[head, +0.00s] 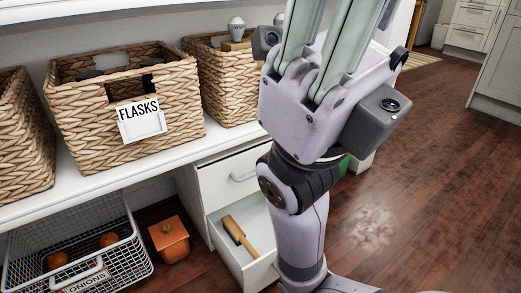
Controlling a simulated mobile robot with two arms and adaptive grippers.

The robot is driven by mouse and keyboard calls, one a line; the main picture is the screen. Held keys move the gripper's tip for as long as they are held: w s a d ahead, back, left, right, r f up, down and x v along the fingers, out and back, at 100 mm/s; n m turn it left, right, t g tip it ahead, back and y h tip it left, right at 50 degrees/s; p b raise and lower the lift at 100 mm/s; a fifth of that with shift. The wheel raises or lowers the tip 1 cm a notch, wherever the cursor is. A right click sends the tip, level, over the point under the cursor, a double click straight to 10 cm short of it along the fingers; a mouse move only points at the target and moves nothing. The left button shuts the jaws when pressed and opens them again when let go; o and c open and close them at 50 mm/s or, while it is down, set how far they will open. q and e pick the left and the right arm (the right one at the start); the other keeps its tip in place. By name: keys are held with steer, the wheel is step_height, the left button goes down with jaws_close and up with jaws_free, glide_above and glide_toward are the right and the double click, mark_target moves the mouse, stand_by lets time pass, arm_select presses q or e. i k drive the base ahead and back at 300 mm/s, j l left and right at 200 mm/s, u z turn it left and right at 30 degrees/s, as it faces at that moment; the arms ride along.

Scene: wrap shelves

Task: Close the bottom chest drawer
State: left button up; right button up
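The white chest (210,190) stands under the white counter. Its bottom drawer (262,228) is pulled open, with a wooden-handled utensil (238,234) lying inside. The drawer above it, with a curved handle, looks shut. My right arm rises in front of the chest and hides the right part of the open drawer. My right gripper (325,50) points upward, above and to the right of the drawer and apart from it. Its fingertips are cut off by the top edge, so its opening is hidden. My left gripper is not in view.
Wicker baskets, one labelled FLASKS (75,125), stand on the counter (95,185). A wire ONIONS basket (125,250) and an orange box (168,240) sit left of the chest. Wooden floor (430,180) at the right is clear.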

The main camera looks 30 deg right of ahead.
mark_target(251, 213)
steer(key=z, duration=1.1)
steer(key=j, duration=0.2)
steer(key=i+j+u, duration=0.15)
steer(key=j, duration=0.1)
